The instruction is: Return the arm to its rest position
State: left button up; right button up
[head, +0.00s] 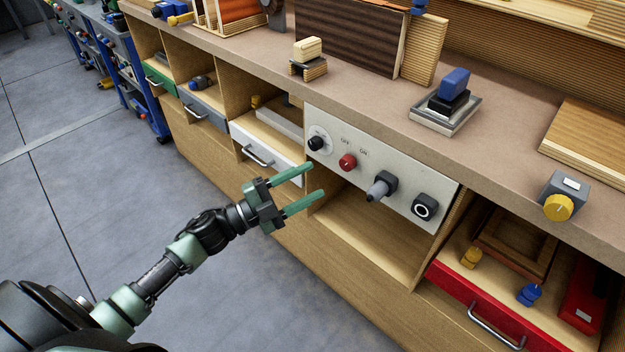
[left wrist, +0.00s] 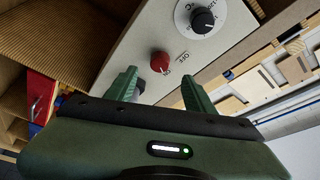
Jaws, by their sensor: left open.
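My left gripper (head: 305,188) is open and empty, in front of the workbench and close to the control panel (head: 385,170). The panel is pale and carries a black dial (head: 316,143), a red knob (head: 347,162) marked OFF and ON, a grey lever-like handle (head: 380,186) and a black round socket (head: 424,207). In the left wrist view the open green fingers (left wrist: 160,90) show below the red knob (left wrist: 159,62) and the black dial (left wrist: 203,21), with nothing between them. My right gripper is not in view.
The benchtop (head: 390,120) holds a block with a blue handle (head: 455,82), a small wooden block (head: 308,50), dark veneer panels (head: 350,35) and a grey box with a yellow knob (head: 558,207). A red drawer (head: 475,305) stands open at right. The grey floor (head: 90,200) at left is clear.

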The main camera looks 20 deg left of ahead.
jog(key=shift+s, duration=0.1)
